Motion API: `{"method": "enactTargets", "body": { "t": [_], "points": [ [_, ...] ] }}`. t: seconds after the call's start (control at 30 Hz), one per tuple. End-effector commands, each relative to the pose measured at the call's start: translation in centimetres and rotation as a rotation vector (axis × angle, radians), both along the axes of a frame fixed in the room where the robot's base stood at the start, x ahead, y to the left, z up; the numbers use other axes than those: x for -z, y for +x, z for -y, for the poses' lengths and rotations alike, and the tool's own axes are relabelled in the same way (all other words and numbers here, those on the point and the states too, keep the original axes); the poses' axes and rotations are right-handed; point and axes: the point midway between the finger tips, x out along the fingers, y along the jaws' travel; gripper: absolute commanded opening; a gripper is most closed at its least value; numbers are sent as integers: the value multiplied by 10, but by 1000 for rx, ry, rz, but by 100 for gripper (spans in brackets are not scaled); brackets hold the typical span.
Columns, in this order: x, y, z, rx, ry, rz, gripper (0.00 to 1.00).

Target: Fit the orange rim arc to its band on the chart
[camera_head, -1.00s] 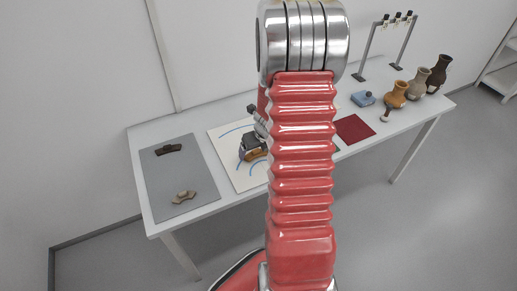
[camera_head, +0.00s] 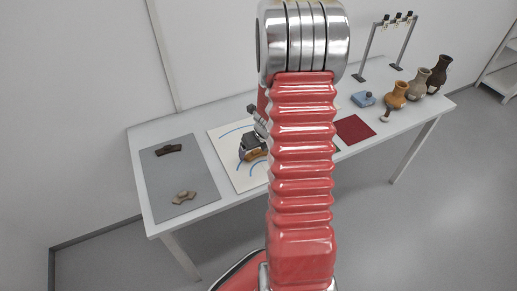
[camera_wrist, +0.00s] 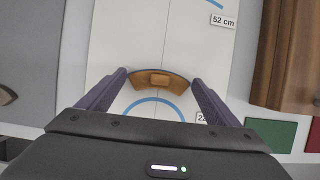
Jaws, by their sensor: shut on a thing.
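In the head view my gripper (camera_head: 252,143) holds the arc (camera_head: 257,154) over the white chart (camera_head: 223,150). A blue curved band (camera_wrist: 155,101) lies just below the arc in the wrist view, its label partly hidden by a finger. Another blue band by a "52 cm" label (camera_wrist: 223,21) is at the top right. I cannot tell whether the arc touches the chart.
A grey mat (camera_head: 170,180) at the left holds a dark sherd (camera_head: 168,149) and a tan sherd (camera_head: 184,197). My red arm hides the table's middle.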

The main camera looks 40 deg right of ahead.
Motion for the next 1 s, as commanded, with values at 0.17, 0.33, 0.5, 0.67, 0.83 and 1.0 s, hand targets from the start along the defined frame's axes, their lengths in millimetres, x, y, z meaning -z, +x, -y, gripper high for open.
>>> {"method": "enactTargets", "body": {
  "t": [0.17,0.33,0.5,0.67,0.83,1.0],
  "points": [
    [0,0,0,0,0,0,58],
    [0,0,0,0,0,0,58],
    [1,0,0,0,0,0,58],
    [1,0,0,0,0,0,58],
    [1,0,0,0,0,0,96],
    [1,0,0,0,0,0,100]
  ]
}}
